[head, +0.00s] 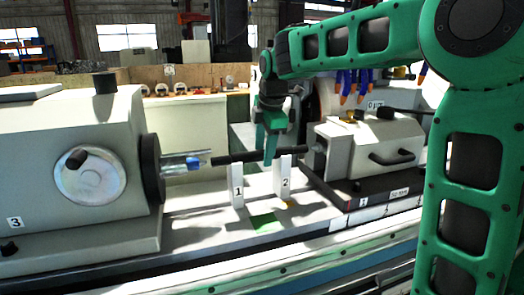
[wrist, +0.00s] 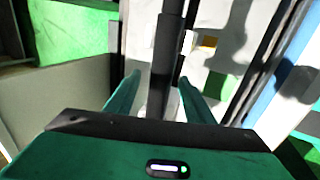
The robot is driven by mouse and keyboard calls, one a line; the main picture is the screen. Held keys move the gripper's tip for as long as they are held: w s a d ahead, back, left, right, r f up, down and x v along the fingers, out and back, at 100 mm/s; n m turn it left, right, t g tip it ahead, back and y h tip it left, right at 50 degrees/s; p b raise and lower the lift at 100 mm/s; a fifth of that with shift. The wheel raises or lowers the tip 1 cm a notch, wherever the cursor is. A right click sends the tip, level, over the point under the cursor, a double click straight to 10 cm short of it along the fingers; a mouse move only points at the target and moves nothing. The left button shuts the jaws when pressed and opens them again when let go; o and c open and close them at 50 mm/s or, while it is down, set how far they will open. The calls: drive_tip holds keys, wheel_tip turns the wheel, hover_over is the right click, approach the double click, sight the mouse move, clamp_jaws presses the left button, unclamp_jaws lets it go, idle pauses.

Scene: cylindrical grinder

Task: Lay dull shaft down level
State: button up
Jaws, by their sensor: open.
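The dull shaft (head: 236,157), a dark rod, lies across the tops of two white upright supports, marked 1 (head: 237,193) and 2 (head: 285,180). It looks about level, though I cannot tell whether it touches both tops. In the wrist view the shaft (wrist: 167,45) runs up between my fingers, thicker in its middle part. My green gripper (head: 269,150) points down at the shaft between the supports, closer to support 2. In the wrist view my gripper (wrist: 159,78) is open, with a finger on either side of the shaft. The fingers hide part of the shaft in the head view.
The grey headstock (head: 60,150) with a round dial stands left, its spindle tip (head: 180,163) near the shaft's left end. The tailstock (head: 365,145) stands close to the right end. The bed (head: 200,222) bears green and yellow patches. A wooden ledge with small parts lies behind.

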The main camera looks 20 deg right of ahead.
drive_tip(key=v, duration=1)
drive_tip(key=shift+r, duration=0.4)
drive_tip(key=shift+s, duration=0.15)
